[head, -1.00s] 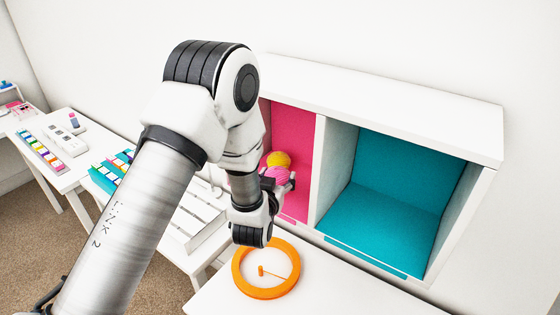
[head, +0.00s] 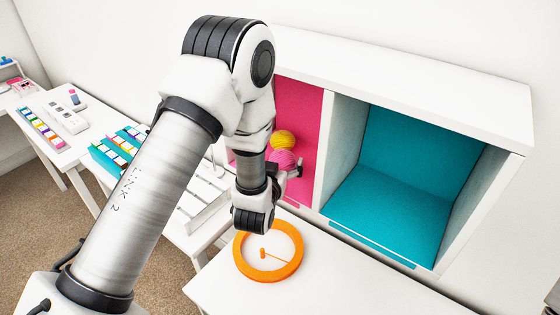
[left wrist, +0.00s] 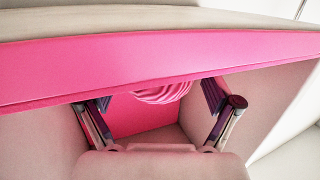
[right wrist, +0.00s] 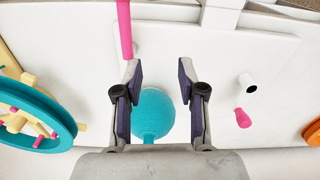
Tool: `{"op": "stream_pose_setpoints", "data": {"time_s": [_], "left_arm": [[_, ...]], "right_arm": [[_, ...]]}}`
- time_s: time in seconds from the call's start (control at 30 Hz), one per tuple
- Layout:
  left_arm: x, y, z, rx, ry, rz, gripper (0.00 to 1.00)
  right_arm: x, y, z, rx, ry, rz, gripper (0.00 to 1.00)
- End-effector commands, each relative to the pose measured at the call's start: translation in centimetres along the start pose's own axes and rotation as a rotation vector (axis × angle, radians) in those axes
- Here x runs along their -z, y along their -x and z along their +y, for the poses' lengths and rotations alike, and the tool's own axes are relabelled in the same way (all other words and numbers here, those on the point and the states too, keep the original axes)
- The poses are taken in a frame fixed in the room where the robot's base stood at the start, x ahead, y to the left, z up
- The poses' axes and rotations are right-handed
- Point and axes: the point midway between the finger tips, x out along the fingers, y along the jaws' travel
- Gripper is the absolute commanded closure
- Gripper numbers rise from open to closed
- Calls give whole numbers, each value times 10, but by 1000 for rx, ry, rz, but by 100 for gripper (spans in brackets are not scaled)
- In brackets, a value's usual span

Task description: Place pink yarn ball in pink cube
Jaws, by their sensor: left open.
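The pink cube (head: 308,125) is the open pink compartment at the left of the white cabinet. The pink yarn ball (head: 283,159) is at the left gripper's fingers, inside or at the mouth of the pink cube; its depth is hard to tell. My left gripper (head: 293,168) is open, with its wrist in front of the cube. In the left wrist view the pink yarn ball (left wrist: 162,92) shows between and beyond the spread fingers, partly hidden by a pink strip. My right gripper (right wrist: 160,92) is open, seen only in its own wrist view.
A yellow yarn ball (head: 283,140) is in the pink cube behind the pink ball. The teal compartment (head: 400,190) is empty. An orange ring (head: 268,280) lies on the white table below. A teal ball (right wrist: 155,112) is beyond the right gripper's fingers.

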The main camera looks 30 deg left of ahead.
Motion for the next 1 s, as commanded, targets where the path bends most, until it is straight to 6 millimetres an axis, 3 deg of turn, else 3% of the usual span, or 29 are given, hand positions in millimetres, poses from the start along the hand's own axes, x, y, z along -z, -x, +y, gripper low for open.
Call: {"op": "stream_pose_setpoints", "data": {"time_s": [0.17,0.4,0.5,0.7,0.93,1.0], "left_arm": [[-1,12,0,-1,0,0,9],[-3,73,1,-3,-6,-3,9],[10,104,0,-3,-7,-9,9],[7,117,0,1,-1,-4,9],[-3,120,0,1,0,-12,9],[-22,121,-4,7,-3,-85,9]], "right_arm": [[0,-2,0,0,0,0,60],[0,-14,0,0,0,0,60],[0,22,0,0,0,-1,60],[0,54,0,0,0,1,60],[0,56,0,0,0,0,60],[0,55,0,0,0,0,60]]}}
